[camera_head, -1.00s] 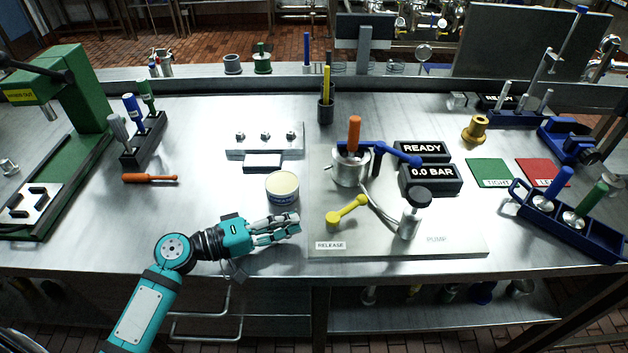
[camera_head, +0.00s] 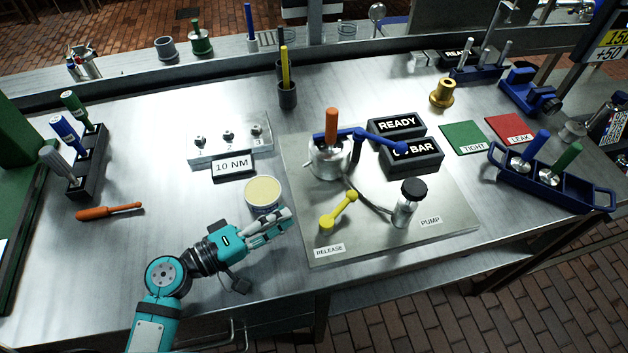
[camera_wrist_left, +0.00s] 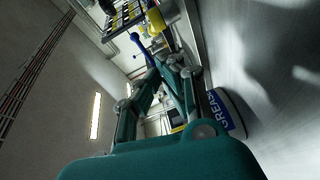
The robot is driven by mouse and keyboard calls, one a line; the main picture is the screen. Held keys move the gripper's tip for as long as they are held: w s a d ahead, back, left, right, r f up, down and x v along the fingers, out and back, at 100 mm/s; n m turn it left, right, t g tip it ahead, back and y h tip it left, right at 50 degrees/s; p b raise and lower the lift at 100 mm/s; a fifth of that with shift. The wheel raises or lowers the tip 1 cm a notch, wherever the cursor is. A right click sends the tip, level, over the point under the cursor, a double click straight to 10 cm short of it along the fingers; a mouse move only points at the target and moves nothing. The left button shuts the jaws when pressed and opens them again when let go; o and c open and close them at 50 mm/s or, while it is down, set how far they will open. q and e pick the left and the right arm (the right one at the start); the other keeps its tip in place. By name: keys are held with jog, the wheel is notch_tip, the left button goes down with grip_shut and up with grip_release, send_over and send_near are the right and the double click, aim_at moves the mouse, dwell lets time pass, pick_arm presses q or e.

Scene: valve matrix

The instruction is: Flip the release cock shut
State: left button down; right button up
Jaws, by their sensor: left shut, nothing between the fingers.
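The release cock is a yellow lever (camera_head: 338,211) with a round knob at each end, lying slanted on the grey test plate (camera_head: 440,235) beside the RELEASE label (camera_head: 329,251). My left gripper (camera_head: 288,222) is shut and empty, just left of the plate's edge and apart from the lever. Its fingers point right toward the lever. The left wrist view shows the gripper's fingers (camera_wrist_left: 165,75) with a yellow shape beyond them, too small to identify surely. My right gripper is in neither view.
A grease tin (camera_head: 263,193) stands right behind my left gripper. On the plate are a pump (camera_head: 405,208) and a pot with an orange handle (camera_head: 331,128) and blue lever. An orange screwdriver (camera_head: 108,211) lies at left. The table between it and my arm is clear.

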aim_at(340, 208)
pick_arm(q)
jog(key=shift+s+d+r, duration=0.1)
jog(key=shift+s+d, duration=0.1)
jog(key=shift+s, duration=0.05)
jog(key=shift+w+d, duration=0.2)
jog(key=p+x, duration=0.3)
jog(key=x, duration=0.6)
jog(key=shift+a+p, duration=0.1)
jog(key=shift+p, duration=0.2)
jog(key=shift+w+d, duration=0.2)
jog(key=shift+d, duration=0.05)
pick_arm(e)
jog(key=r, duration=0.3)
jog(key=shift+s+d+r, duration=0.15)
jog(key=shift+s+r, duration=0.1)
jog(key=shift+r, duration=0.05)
